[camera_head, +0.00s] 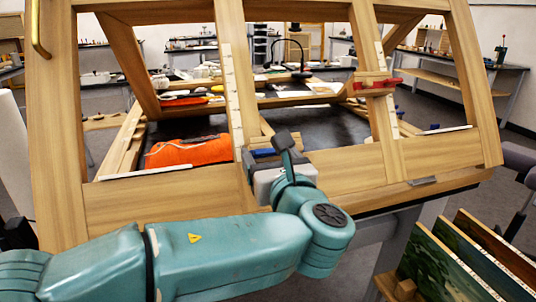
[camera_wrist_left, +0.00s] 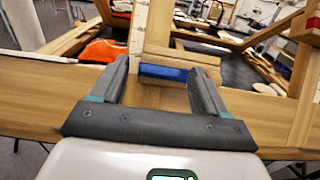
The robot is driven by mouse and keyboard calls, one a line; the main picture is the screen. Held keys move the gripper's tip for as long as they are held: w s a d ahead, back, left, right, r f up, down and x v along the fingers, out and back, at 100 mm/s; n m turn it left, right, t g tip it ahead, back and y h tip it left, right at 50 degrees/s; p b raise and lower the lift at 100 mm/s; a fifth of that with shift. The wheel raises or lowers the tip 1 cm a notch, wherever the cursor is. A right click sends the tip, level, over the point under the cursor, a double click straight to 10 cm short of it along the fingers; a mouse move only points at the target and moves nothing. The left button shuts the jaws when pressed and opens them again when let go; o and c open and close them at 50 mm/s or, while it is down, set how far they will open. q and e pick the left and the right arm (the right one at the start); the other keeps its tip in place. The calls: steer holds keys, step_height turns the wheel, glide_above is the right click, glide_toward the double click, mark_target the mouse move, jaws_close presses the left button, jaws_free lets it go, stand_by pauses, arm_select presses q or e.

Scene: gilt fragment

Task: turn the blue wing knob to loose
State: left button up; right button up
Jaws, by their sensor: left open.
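The blue wing knob (camera_wrist_left: 163,71) sits on a small wooden block on the wooden frame, straight ahead between my fingers in the left wrist view. In the head view a bit of its blue (camera_head: 263,152) shows beside my gripper, the rest partly hidden. My left gripper (camera_wrist_left: 160,74) is open, with one finger to each side of the knob. In the head view the left gripper (camera_head: 265,158) is at the frame's lower rail. I cannot tell whether either finger touches the knob. My right gripper is not in view.
The large wooden frame (camera_head: 140,212) stands tilted before me. A red clamp-like part (camera_head: 372,84) is on its right upright. An orange cloth (camera_head: 190,151) lies behind the rail. Painted panels (camera_head: 445,262) stand at the lower right. Benches fill the background.

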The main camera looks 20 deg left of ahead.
arm_select(q)
steer(key=shift+s+r, duration=0.1)
steer(key=shift+s, duration=0.1)
steer(key=shift+w, duration=0.1)
steer(key=c, duration=1)
steer(key=shift+w, duration=0.15)
steer(key=shift+c, duration=0.3)
steer(key=shift+s, duration=0.2)
steer(key=shift+d+n, duration=0.1)
steer(key=shift+n, duration=0.2)
